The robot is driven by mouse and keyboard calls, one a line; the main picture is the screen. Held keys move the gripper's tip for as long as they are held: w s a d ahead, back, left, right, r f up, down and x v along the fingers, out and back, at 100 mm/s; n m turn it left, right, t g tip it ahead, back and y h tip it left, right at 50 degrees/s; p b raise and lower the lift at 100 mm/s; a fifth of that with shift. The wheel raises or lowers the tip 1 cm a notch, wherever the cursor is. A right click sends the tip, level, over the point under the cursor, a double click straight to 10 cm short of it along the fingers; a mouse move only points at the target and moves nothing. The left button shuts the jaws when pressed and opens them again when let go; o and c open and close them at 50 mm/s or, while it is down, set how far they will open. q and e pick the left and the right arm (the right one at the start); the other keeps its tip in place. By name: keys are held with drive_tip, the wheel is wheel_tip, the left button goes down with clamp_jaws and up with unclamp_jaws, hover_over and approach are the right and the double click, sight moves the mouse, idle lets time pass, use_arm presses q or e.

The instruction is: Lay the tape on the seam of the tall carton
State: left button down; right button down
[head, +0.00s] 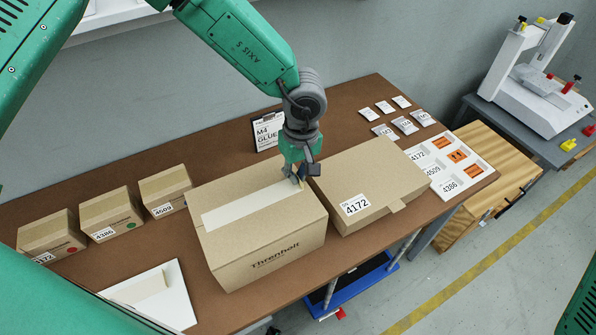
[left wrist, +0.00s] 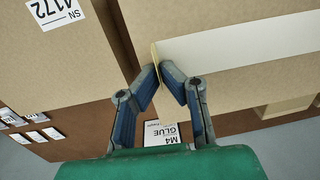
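The tall carton (head: 262,243) stands on the brown table with "Threnholl" on its front. A pale tape strip (head: 255,205) lies along the middle of its top; it also shows in the left wrist view (left wrist: 240,45). The seam under it is hidden. My left gripper (head: 298,180) is over the right end of the strip. In the left wrist view its fingers (left wrist: 161,70) are closed about a thin tan tab (left wrist: 154,54), seen edge-on at the strip's end. I cannot tell whether the tab is part of the tape. My right gripper is not in view.
A flatter carton (head: 375,180) labelled 4172 stands close on the right. Small boxes (head: 108,212) are at the left, and a white sheet (head: 174,301) lies front left. An M4 glue sign (head: 267,131) stands behind. A label sheet (head: 479,171) and packets (head: 404,124) lie at the right.

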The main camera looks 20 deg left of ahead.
use_arm(q)
drive_tip(key=c, duration=1.6)
unclamp_jaws()
drive_tip(key=shift+c, duration=0.2)
wheel_tip(320, 180, up, 12)
drive_tip(key=shift+w+d, duration=0.2)
drive_tip(key=shift+w, duration=0.15)
drive_tip(key=shift+s+f, duration=0.1)
drive_tip(key=shift+f, duration=0.05)
